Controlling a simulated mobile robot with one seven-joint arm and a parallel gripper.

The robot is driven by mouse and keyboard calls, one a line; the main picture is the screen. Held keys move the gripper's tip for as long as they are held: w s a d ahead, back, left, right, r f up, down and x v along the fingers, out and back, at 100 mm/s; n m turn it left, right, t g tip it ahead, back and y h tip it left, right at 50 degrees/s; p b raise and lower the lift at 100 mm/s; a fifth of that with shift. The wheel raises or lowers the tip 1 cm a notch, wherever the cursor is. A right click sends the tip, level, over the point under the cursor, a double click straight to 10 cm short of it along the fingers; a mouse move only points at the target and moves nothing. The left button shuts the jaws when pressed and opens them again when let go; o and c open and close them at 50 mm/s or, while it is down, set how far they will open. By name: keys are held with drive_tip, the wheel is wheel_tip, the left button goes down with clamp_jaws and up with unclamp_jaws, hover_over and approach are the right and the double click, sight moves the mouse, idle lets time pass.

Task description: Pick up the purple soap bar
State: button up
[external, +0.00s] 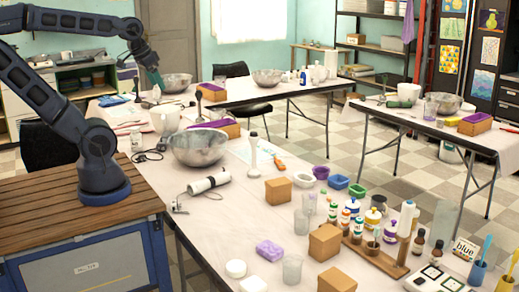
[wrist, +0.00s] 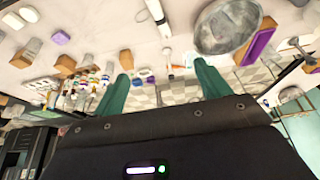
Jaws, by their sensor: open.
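The purple soap bar (external: 270,250) lies on the front table near its left edge, in the lower middle of the external view. In the wrist view, which looks upside down, a purple block that looks like the soap bar (wrist: 61,38) is at the upper left. My gripper (external: 155,80) is raised at the upper left of the external view, well away from the soap. Its two teal fingers stand apart in the wrist view (wrist: 163,72), with nothing held between them.
A white round piece (external: 236,268) and a clear cup (external: 292,269) stand close to the soap. Brown boxes (external: 325,242), bottles and paint pots crowd the table's right. Bare table lies left of the soap.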

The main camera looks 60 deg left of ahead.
drive_tip(key=w+d+f+n+g+h, duration=0.1)
drive_tip(key=w+d+f+n+h, duration=0.25)
drive_tip(key=w+d, duration=0.75)
drive_tip(key=n+g, duration=0.3)
drive_tip(key=n, duration=1.4)
hover_over(271, 248)
drive_tip(key=a, duration=0.3)
drive_tip(key=shift+m+h, duration=0.25)
drive_tip(key=shift+h, duration=0.2)
drive_tip(key=shift+d+f, duration=0.2)
drive_tip(key=shift+f, duration=17.85)
drive_tip(key=shift+s+x, duration=0.2)
drive_tip(key=shift+x, duration=1.85)
drive_tip(key=shift+w+d+f, duration=0.1)
drive_tip(key=shift+d+f, duration=0.15)
drive_tip(key=shift+f, duration=0.25)
drive_tip(key=shift+f, duration=0.25)
